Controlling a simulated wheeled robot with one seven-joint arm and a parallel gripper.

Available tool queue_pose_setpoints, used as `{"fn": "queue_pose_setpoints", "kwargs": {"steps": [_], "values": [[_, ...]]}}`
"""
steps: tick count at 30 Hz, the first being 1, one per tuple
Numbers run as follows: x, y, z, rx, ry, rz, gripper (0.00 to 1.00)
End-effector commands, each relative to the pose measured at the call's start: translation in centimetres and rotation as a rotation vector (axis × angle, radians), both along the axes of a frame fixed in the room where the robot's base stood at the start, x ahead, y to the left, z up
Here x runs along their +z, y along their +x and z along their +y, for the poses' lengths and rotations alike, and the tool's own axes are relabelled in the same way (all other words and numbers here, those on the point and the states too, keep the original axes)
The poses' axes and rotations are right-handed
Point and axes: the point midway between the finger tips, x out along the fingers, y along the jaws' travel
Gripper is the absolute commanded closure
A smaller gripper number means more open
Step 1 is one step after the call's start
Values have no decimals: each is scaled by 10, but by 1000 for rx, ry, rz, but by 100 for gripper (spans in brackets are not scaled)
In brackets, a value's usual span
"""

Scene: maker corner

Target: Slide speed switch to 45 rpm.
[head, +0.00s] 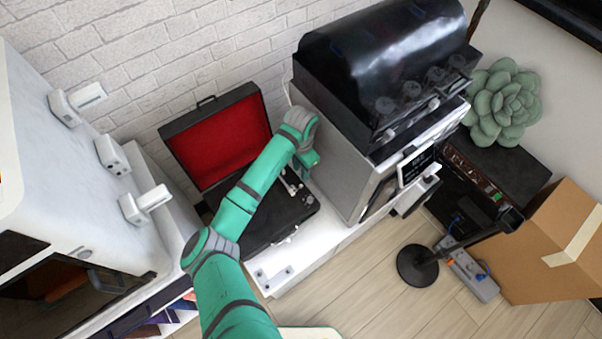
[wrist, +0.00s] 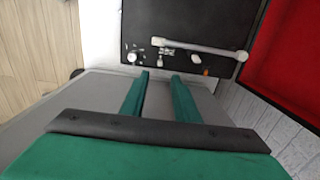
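The record player is a black case with an open red-lined lid (head: 222,142); its black deck (head: 262,232) is partly hidden behind my arm. In the wrist view the deck (wrist: 190,18) fills the top, with a pale tonearm (wrist: 215,49), a round silver knob (wrist: 132,57) and a small orange-brown part (wrist: 205,72). Small pale controls (wrist: 166,51) sit near the tonearm's end; I cannot tell which is the speed switch or its setting. My gripper (wrist: 160,75) is open and empty, its fingertips apart from the controls. In the head view my gripper (head: 309,160) is above the deck's right side.
A tall white and grey machine with a glossy black top (head: 385,60) stands close on the right. A white unit with knobs (head: 60,170) is on the left. A black round-based stand (head: 417,266) and a cardboard box (head: 555,245) are right of the white bench (head: 335,232).

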Motion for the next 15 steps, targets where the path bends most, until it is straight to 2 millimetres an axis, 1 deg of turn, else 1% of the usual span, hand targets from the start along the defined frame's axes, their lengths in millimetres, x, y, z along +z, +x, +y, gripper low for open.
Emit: {"fn": "queue_pose_setpoints", "kwargs": {"steps": [5, 9, 15], "values": [[-24, -1, 1, 2, 1, 3, 72], [-50, -1, 1, 2, 1, 3, 72], [-82, -1, 0, 0, 1, 2, 72]]}}
